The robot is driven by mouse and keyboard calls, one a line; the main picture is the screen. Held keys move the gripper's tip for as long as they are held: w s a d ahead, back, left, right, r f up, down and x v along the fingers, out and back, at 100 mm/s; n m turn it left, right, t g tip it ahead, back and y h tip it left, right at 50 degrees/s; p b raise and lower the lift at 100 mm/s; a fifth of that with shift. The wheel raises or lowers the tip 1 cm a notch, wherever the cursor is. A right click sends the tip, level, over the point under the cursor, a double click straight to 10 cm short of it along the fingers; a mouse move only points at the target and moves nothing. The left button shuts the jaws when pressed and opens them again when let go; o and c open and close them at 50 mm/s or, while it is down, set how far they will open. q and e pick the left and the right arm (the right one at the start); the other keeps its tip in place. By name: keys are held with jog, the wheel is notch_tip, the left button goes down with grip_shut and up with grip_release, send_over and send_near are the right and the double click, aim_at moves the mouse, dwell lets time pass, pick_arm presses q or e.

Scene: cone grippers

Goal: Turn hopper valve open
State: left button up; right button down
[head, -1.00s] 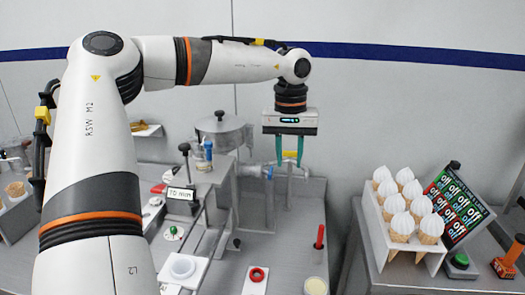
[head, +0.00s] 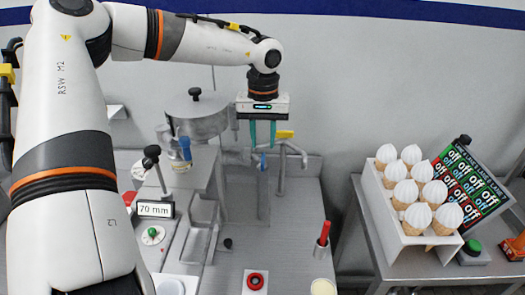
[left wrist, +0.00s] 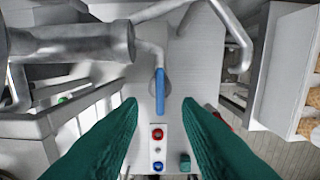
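The hopper (head: 196,115) is a grey metal drum with a lid and knob, standing behind the bench. The lever also shows in the left wrist view (left wrist: 160,92), pointing down the picture. My left gripper (head: 262,145) is open and points down just above the lever. In the left wrist view its green fingers (left wrist: 161,101) are spread on either side of the lever, with gaps; contact is not visible. My right gripper is out of view.
A bent metal pipe (head: 283,165) stands just right of the lever, with a yellow piece (head: 284,134) above it. A second blue handle (head: 184,147) is below the hopper. A rack of cones (head: 379,192) is at right. A red-handled tool (head: 323,235) stands in front.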

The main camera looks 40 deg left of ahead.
aim_at(263, 158)
pick_arm(q)
jog(key=shift+f+p, duration=0.3)
jog(key=shift+f, duration=2.35)
jog(key=shift+a, duration=0.1)
grip_shut()
